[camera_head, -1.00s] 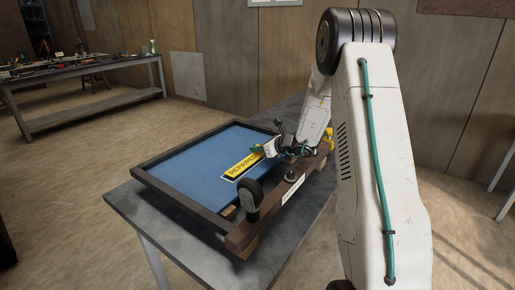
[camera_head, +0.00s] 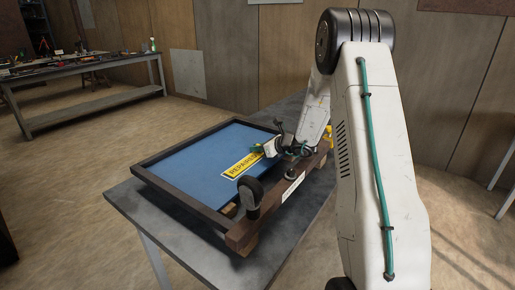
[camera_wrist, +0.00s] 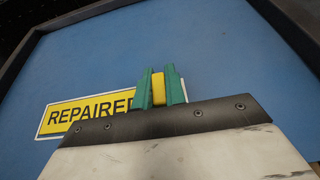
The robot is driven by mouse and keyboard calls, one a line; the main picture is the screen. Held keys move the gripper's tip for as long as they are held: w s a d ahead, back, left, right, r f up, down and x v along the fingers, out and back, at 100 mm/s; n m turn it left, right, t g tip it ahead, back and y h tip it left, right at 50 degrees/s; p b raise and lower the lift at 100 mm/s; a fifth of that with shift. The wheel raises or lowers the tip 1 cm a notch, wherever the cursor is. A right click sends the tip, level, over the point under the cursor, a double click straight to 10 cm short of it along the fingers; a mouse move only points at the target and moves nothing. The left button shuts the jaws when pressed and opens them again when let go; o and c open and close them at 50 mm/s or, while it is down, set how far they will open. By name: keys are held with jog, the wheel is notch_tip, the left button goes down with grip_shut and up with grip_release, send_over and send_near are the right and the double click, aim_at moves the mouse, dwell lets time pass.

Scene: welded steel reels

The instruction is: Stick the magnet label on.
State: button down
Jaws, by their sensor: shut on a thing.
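The magnet label (camera_head: 242,164) is a yellow plate reading "REPAIRED" in black. It lies flat against the blue panel (camera_head: 192,158), within a pale outline, as far as I can see. In the wrist view the label (camera_wrist: 80,115) shows a white border on its left; its right end is hidden behind my gripper. My gripper (camera_head: 258,150) is at the label's right end. In the wrist view its green fingers (camera_wrist: 158,76) are shut on a yellow upright piece, which appears to be the label's grip tab.
A dark frame (camera_head: 180,197) surrounds the blue panel on a grey table (camera_head: 145,215). A brown beam (camera_head: 270,217) with a black round-ended part (camera_head: 249,196) runs along the near right side. A cluttered workbench (camera_head: 80,68) stands far left.

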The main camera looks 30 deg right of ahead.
jog(key=c, duration=1.4)
grip_release()
jog(key=shift+o, duration=0.2)
jog(key=shift+s, duration=0.1)
jog(key=v, duration=0.7)
jog(key=shift+s+d, duration=0.15)
jog(key=shift+s, duration=0.2)
jog(key=shift+r, duration=0.1)
